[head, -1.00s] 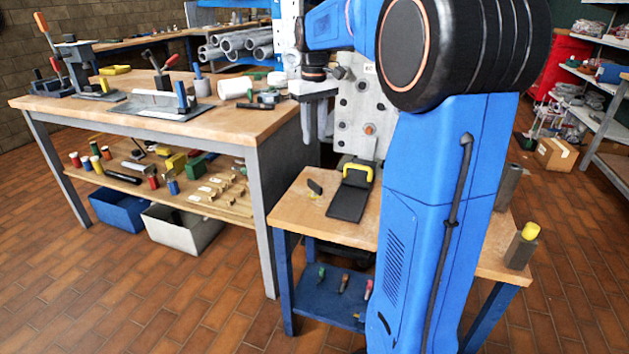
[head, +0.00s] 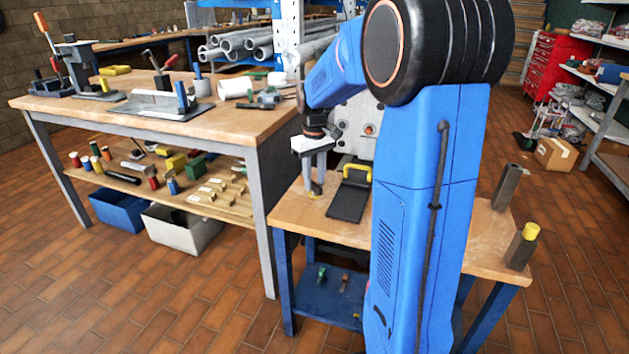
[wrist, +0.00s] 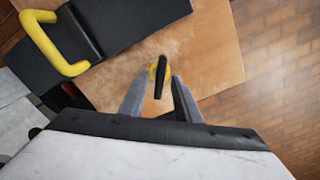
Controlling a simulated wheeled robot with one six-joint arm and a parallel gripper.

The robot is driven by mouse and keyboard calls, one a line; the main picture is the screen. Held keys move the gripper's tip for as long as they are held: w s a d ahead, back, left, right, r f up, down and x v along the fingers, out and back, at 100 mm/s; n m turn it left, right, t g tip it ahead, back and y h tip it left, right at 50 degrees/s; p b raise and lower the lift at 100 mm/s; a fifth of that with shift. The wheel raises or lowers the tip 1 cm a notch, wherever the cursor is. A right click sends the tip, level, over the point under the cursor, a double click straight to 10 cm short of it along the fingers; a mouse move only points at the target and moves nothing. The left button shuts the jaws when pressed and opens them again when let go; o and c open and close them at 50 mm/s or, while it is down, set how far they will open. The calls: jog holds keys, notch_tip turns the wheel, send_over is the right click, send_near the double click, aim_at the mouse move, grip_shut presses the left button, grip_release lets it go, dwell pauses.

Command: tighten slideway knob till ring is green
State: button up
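In the head view my gripper (head: 315,188) is over the left part of the small table and mostly hides the knob. No green shows on the ring.
A black slide plate (head: 348,200) with a yellow handle (head: 357,172) lies right beside the knob. A grey panel with holes (head: 360,125) stands behind. Dark posts (head: 507,187) stand at the table's right end. A large workbench (head: 225,120) is on the left.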

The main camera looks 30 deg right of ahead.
jog(key=shift+f, duration=0.35)
jog(key=shift+c, duration=0.6)
grip_shut()
jog(key=shift+m, duration=2.6)
jog(key=shift+o, duration=0.6)
grip_release()
jog(key=shift+r, duration=0.15)
